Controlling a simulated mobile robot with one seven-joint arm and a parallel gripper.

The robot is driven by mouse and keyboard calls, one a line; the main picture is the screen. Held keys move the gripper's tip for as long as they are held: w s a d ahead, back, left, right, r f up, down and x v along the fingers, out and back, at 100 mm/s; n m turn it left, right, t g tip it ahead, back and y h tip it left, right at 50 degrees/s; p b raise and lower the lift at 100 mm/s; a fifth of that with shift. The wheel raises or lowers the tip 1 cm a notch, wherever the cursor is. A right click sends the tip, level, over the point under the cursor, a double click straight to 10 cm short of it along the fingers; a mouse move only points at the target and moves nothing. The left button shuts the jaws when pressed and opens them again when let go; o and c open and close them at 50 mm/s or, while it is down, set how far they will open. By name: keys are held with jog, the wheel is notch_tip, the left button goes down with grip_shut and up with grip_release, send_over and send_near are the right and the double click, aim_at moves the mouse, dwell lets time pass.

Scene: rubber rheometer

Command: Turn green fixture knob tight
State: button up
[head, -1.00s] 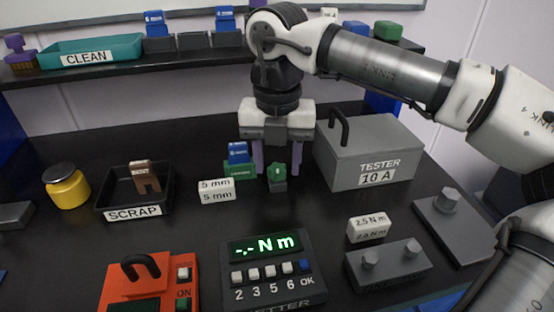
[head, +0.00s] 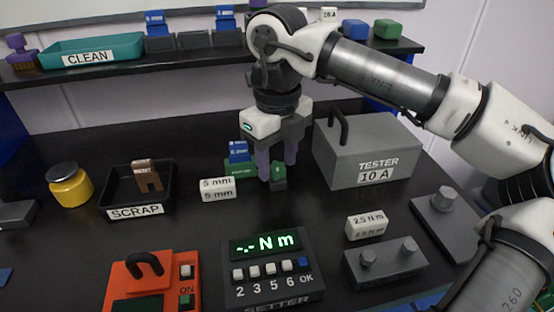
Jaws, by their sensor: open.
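The green fixture knob (head: 278,170) stands on a small dark block at the right end of the green fixture (head: 238,169). A blue labelled piece (head: 238,151) sits upright in the fixture. My gripper (head: 277,166) points down at the knob, its two purple fingers apart. One finger is at the knob's left and the other is behind it to the right. The gripper is turned at an angle to the fixture. I cannot tell whether either finger touches the knob.
The grey tester box (head: 364,168) stands close to the right of my gripper. A 5 mm block (head: 217,189) lies in front of the fixture. The scrap tray (head: 113,192) is at left, and the setter (head: 262,245) is in front. A 2.5 N m block (head: 366,226) lies at front right.

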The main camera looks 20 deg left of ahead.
jog(key=c, duration=0.9)
jog(key=shift+o, duration=0.2)
jog(key=shift+f+m+b, duration=0.15)
jog(key=shift+m+b, duration=0.5)
jog(key=shift+m, duration=1.65)
jog(key=shift+m+b, duration=0.75)
jog(key=shift+m, duration=0.25)
jog(key=m, duration=0.2)
jog(key=shift+m, duration=0.3)
